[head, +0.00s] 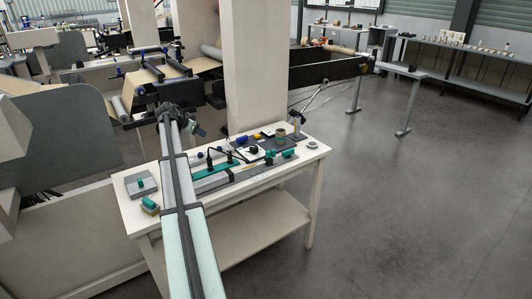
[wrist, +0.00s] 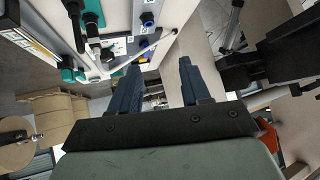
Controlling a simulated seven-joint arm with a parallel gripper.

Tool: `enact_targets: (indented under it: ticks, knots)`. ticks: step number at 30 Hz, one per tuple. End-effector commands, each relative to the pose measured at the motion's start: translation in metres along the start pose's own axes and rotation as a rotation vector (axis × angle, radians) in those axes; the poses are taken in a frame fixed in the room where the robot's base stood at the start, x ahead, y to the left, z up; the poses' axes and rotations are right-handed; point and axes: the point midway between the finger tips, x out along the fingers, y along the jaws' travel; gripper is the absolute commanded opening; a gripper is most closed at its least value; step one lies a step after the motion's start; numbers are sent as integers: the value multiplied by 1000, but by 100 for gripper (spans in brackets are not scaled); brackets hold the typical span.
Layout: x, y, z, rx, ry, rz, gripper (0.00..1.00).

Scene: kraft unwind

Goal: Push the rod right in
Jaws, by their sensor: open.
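My gripper (wrist: 158,68) shows in the wrist view with two dark blue fingers spread apart and nothing between them. In the head view my arm reaches over the table and its end (head: 194,127) is small and partly hidden, near the machine's front. I cannot tell for sure which part is the rod. A thin pale bar (wrist: 140,52) with a dark end runs slantwise just beyond the left finger in the wrist view, apart from the fingers. How far any rod is in does not show.
A pale work table (head: 240,201) holds a grey block with a green top (head: 141,184), a teal tray and several small tools. A pale column (head: 255,70) stands behind it. The unwind machine with rollers (head: 160,68) is at the back left. Open floor lies to the right.

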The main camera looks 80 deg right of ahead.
Motion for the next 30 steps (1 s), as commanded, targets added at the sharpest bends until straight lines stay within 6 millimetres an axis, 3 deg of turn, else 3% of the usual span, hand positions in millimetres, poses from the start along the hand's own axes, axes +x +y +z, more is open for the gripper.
enact_targets:
  ticks: [1, 3, 9, 15, 18, 23, 30]
  knots:
    - [9, 24, -18, 28, -28, 39, 47]
    - [19, 55, -37, 59, -75, 91, 47]
    - [37, 142, -83, 145, -215, 214, 47]
    - [41, 203, -111, 202, -324, 284, 47]
    - [42, 220, -117, 218, -356, 302, 47]
    - [44, 230, -119, 225, -377, 311, 47]
    - [68, 237, -108, 225, -377, 313, 47]
